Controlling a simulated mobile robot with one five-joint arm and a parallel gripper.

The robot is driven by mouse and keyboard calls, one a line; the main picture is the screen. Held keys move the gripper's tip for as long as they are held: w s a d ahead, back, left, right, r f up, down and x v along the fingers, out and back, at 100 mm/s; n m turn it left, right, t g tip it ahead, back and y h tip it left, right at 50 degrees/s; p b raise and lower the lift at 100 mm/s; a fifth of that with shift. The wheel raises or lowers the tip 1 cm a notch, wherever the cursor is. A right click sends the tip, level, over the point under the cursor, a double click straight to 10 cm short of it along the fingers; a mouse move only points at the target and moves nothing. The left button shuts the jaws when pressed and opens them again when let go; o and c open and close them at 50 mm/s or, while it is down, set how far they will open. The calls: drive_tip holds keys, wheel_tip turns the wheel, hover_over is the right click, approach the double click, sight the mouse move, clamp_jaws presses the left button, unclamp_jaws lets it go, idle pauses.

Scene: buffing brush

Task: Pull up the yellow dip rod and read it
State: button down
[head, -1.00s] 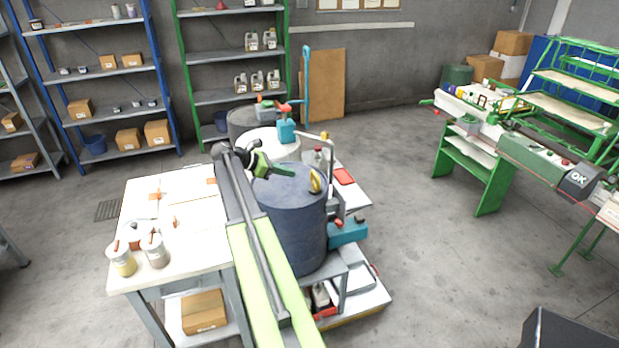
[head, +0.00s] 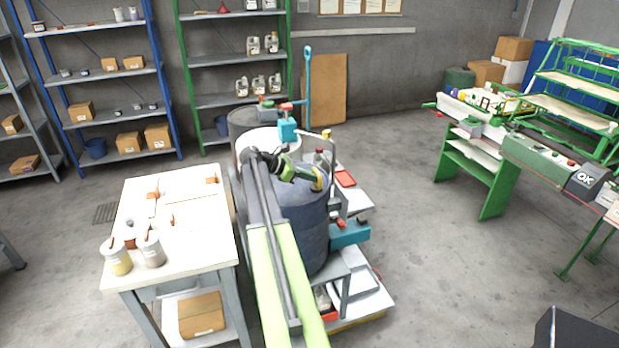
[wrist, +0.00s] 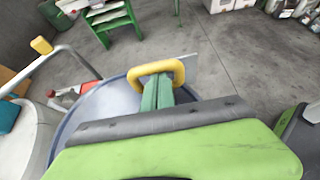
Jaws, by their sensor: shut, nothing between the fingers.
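The yellow dip rod shows as a yellow loop handle (head: 318,180) above the lid of the blue drum (head: 305,225). In the wrist view the yellow loop (wrist: 178,70) lies straight ahead of my gripper, over the blue drum lid (wrist: 98,108). My gripper (head: 312,177) has its green fingers together and empty. In the wrist view the tips (wrist: 158,76) overlap the loop's opening. I cannot tell if they are inside the loop or just in front of it. The rod below the handle is hidden, and no marks on it show.
A white drum (head: 262,142) with a teal pump (head: 288,131) stands behind the blue drum. A grey bent pipe with a yellow end (wrist: 40,46) rises beside the lid. A white-topped table (head: 185,240) stands to the left. Open floor lies to the right.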

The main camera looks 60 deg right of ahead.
drive_tip(key=shift+d, duration=0.35)
drive_tip(key=shift+a, duration=0.2)
drive_tip(key=shift+a+r+p, duration=0.15)
drive_tip(key=shift+r+p, duration=0.4)
drive_tip(key=shift+p, duration=0.05)
wheel_tip(320, 180, up, 28)
drive_tip(key=p, duration=2.7)
drive_tip(key=shift+p, duration=0.35)
drive_tip(key=shift+f, duration=0.15)
drive_tip(key=p+v, duration=0.5)
drive_tip(key=v, duration=0.5)
drive_tip(key=shift+a+f, duration=0.1)
